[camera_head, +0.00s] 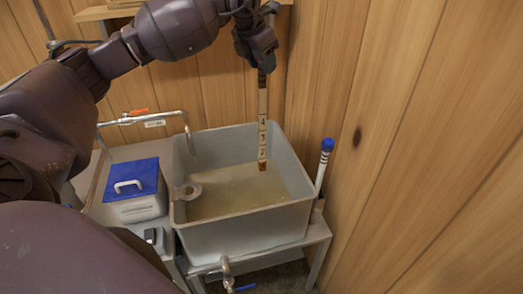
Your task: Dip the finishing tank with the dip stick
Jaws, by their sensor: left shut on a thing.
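The finishing tank (248,234) is a grey open tub on a metal stand, holding pale yellowish liquid. The dip stick (262,128) is a wooden stick with dark number marks. My left gripper (264,66) is shut on its upper end and holds it nearly upright over the tank. The stick's dark lower end shows at the liquid, inside the tub; I cannot tell whether it touches the surface. My right gripper is not in view.
A box with a blue lid (130,178) and white handle stands left of the tank. A pipe with an orange handle (136,112) reaches the tank's back left. A blue-capped white tube (324,164) stands at its right. A tap (227,272) is at the front. Wooden walls close the back and right.

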